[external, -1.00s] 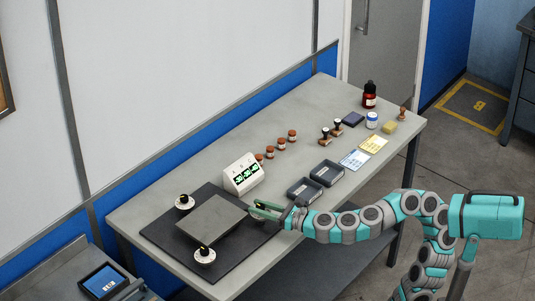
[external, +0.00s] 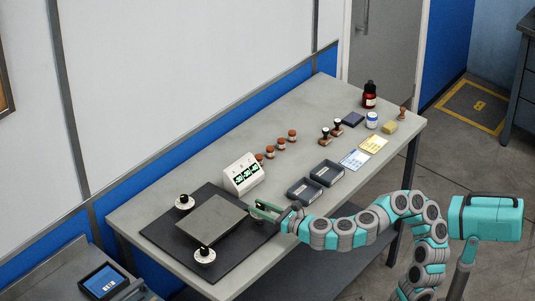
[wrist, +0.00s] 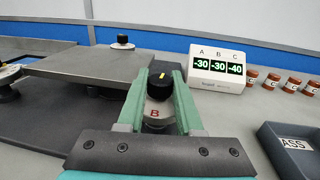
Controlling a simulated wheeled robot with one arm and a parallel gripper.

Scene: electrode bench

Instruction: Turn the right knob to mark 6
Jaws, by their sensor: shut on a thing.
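The right knob (wrist: 159,82) is black with a pale pointer line and stands at the right side of the raised grey plate (external: 211,222). Its white dial (wrist: 155,113) carries a red letter B; the dial marks are mostly hidden. My gripper (wrist: 158,88) is shut on this knob, one green finger on each side. In the external view my gripper (external: 262,208) covers the knob. In the wrist view the pointer line runs roughly away from me. The display (wrist: 216,68) reads A -30, B -30, C -40.
Two other knobs stand by the plate, one at the back left (external: 184,202) and one at the front (external: 204,256). Small brown jars (wrist: 271,81) stand beyond the display. A dark tray (wrist: 295,146) is close on the right. Stamps and cards lie farther along the table.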

